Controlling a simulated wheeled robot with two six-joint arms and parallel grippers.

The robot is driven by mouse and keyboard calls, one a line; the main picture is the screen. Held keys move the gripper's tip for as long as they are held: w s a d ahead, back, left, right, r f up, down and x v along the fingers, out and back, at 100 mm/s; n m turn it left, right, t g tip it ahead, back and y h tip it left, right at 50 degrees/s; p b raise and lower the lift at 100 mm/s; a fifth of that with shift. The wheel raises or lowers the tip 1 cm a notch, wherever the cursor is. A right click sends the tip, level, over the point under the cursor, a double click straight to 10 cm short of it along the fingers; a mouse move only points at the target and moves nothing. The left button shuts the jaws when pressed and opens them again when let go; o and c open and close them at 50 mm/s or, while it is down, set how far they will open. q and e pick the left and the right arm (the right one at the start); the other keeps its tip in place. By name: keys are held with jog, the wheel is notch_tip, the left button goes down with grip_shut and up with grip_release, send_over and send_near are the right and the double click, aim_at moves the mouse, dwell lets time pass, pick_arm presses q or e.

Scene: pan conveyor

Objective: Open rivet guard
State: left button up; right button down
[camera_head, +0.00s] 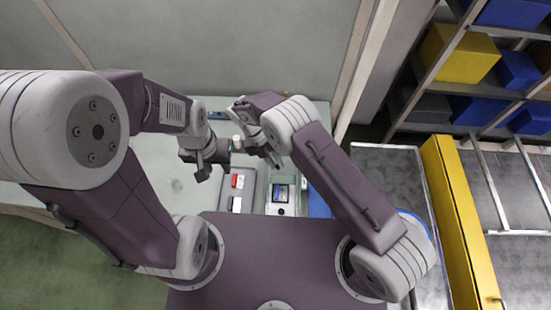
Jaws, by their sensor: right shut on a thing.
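My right gripper (272,157) is over the pale worktable, at the upper middle of the head view. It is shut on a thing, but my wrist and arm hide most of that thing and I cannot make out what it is. My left gripper (203,173) hangs over the table to the left of the right one, and whether its jaws are open is too small to tell. I cannot pick out the rivet guard clearly; the area around the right gripper is partly covered by my arms.
A grey panel with red and white parts (237,181) and a unit with a small dark screen (281,193) stand just in front of the grippers. Shelves with yellow (459,54) and blue bins are at upper right. A yellow beam (458,215) runs along the right.

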dwell(0.4)
jog(key=c, duration=1.6)
grip_release()
jog(key=shift+c, duration=0.2)
jog(key=shift+d, duration=0.1)
jog(key=b+v, duration=0.3)
jog(key=v, duration=0.6)
jog(key=shift+w, duration=0.1)
